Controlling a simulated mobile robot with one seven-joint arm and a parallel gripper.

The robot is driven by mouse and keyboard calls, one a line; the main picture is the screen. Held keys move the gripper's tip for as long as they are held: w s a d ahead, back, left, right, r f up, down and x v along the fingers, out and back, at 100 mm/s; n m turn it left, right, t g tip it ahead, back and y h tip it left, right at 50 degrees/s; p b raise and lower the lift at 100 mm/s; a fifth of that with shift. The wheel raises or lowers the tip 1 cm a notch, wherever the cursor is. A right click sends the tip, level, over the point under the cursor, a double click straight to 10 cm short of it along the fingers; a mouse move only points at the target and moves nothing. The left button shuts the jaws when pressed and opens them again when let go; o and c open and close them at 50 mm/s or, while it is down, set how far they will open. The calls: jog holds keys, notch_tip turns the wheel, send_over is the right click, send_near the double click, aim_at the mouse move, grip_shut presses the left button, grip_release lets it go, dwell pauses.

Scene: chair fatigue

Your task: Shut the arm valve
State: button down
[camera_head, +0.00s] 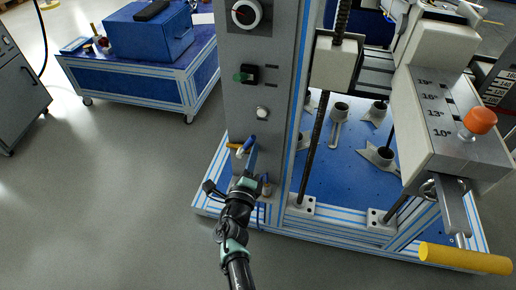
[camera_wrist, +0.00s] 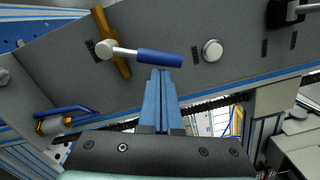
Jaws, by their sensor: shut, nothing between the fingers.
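A valve lever with a blue grip (camera_wrist: 160,57) and a silver stem shows in the wrist view on the grey panel. It lies nearly level there, beside a yellow-brown bar (camera_wrist: 112,45). In the head view the blue grip (camera_head: 250,142) is low on the column. A second blue-handled valve (camera_wrist: 62,112) is at the lower left of the wrist view. No label tells me which is the arm valve. My gripper (camera_wrist: 158,72) is shut and empty, its blue fingertips right at the first grip's lower edge; I cannot tell whether they touch. My gripper (camera_head: 251,152) also shows in the head view.
A round silver button (camera_wrist: 212,50) is right of the lever. A green switch (camera_head: 244,74) and a dial (camera_head: 246,13) are higher on the column. An orange knob (camera_head: 479,121) and yellow handle (camera_head: 465,258) are at right. Open floor (camera_head: 110,190) lies left.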

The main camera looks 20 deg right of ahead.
aim_at(244, 149)
jog(key=n, duration=0.1)
jog(key=a+r+n+p, duration=0.1)
jog(key=w+n+p, duration=0.1)
jog(key=shift+a+r+n, duration=0.25)
jog(key=shift+a+n, duration=0.1)
jog(key=shift+n, duration=0.05)
jog(key=shift+w+a+p, duration=0.2)
jog(key=shift+a+p, duration=0.05)
jog(key=shift+p, duration=0.25)
